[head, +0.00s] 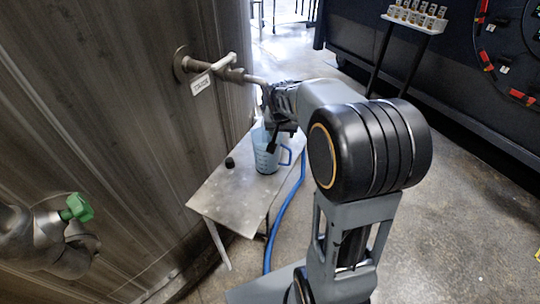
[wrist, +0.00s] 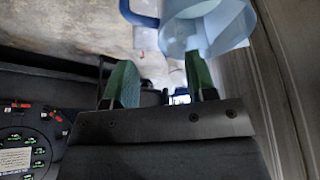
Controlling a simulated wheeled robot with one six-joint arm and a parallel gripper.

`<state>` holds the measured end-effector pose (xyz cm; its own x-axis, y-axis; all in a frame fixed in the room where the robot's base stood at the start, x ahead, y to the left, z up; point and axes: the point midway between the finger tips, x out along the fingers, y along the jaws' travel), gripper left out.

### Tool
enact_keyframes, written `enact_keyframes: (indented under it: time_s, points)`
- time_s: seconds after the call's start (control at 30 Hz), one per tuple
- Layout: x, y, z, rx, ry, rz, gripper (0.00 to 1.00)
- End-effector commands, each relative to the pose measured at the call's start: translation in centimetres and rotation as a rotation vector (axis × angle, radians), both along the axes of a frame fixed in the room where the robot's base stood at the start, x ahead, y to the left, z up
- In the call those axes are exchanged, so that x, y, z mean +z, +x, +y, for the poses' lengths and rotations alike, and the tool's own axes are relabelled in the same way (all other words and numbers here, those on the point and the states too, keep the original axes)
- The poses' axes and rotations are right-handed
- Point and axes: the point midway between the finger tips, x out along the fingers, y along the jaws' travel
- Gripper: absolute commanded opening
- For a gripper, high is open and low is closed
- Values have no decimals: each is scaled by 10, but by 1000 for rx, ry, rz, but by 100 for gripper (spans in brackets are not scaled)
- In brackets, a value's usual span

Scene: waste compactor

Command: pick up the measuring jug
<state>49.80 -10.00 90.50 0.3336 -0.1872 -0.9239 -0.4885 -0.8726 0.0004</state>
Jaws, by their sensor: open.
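The measuring jug (head: 265,158) is translucent pale blue with a blue handle on its right side. It stands on a small metal table in the head view, its upper part partly hidden by my gripper. In the wrist view the jug (wrist: 232,24) is at the top, its handle to the left. My gripper (wrist: 160,78) is open, with two green-padded fingers and nothing between them. The right fingertip overlaps the jug's edge in the picture; I cannot tell if they touch. The left fingertip lies below the handle in the picture.
The metal table (head: 222,190) stands against a ribbed wall, with a small black object (head: 229,162) on it. A tagged pipe valve (head: 205,70) juts out above. A blue hose (head: 284,215) runs down beside the table. A green-handled valve (head: 77,207) is lower left. Floor at right is clear.

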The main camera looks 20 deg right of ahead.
Motion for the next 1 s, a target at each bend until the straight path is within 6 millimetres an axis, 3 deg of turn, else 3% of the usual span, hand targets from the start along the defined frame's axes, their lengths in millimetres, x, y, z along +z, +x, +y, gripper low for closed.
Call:
enact_keyframes:
  time_s: [0.3, 0.63, 1.0]
  points:
    - [-20, 7, -4, -1, 1, 1, 51]
    - [-58, 21, -12, -1, 1, 2, 51]
    - [-64, 24, -13, -1, 0, -1, 50]
